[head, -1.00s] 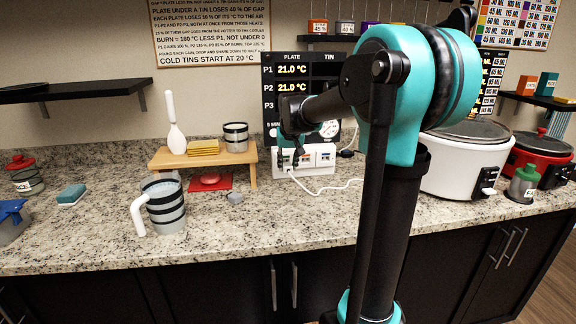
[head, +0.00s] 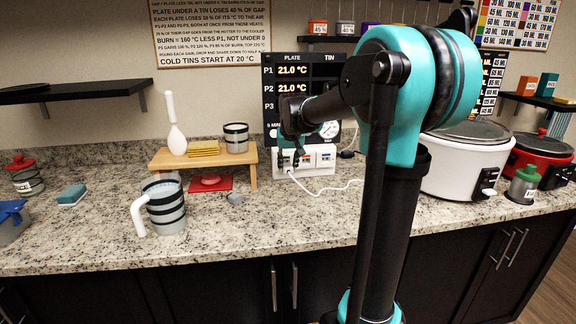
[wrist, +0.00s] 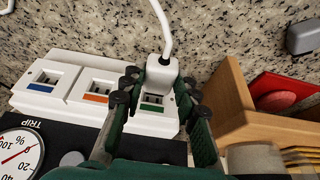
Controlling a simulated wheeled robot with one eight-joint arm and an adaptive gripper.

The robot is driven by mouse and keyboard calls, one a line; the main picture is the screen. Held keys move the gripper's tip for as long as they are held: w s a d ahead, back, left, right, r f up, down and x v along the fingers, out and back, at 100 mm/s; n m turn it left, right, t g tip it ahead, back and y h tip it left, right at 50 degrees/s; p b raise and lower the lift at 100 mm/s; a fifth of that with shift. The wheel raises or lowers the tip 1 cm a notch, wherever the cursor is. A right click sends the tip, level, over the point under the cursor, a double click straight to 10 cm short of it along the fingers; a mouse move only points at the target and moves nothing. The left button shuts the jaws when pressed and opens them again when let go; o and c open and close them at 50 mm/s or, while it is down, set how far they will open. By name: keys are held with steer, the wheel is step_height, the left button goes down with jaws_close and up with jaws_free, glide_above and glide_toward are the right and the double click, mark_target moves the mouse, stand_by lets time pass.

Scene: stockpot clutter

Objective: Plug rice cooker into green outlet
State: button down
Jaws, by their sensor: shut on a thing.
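The white outlet block (wrist: 68,88) has blue-, orange- and green-marked outlets; it also stands at the back of the counter in the head view (head: 318,170). My gripper (wrist: 158,88) is shut on the white plug (wrist: 162,73), one finger on each side. The plug is at the green outlet (wrist: 152,109), over its upper part; I cannot tell whether its prongs are inside. A white cord (wrist: 160,20) runs from the plug and passes behind my arm in the head view. The white rice cooker (head: 462,168) stands to the right; the cord's far end is hidden.
A wooden stand (head: 203,158) is close beside my gripper, with a red mat (head: 222,187) under it. A display panel (head: 284,92) rises behind the outlet block. A striped measuring jug (head: 165,208) stands at front left. A red pot (head: 541,150) is at far right.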

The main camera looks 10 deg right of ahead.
steer(key=shift+w, duration=1.1)
steer(key=c, duration=1.1)
jaws_free()
steer(key=shift+o, duration=0.2)
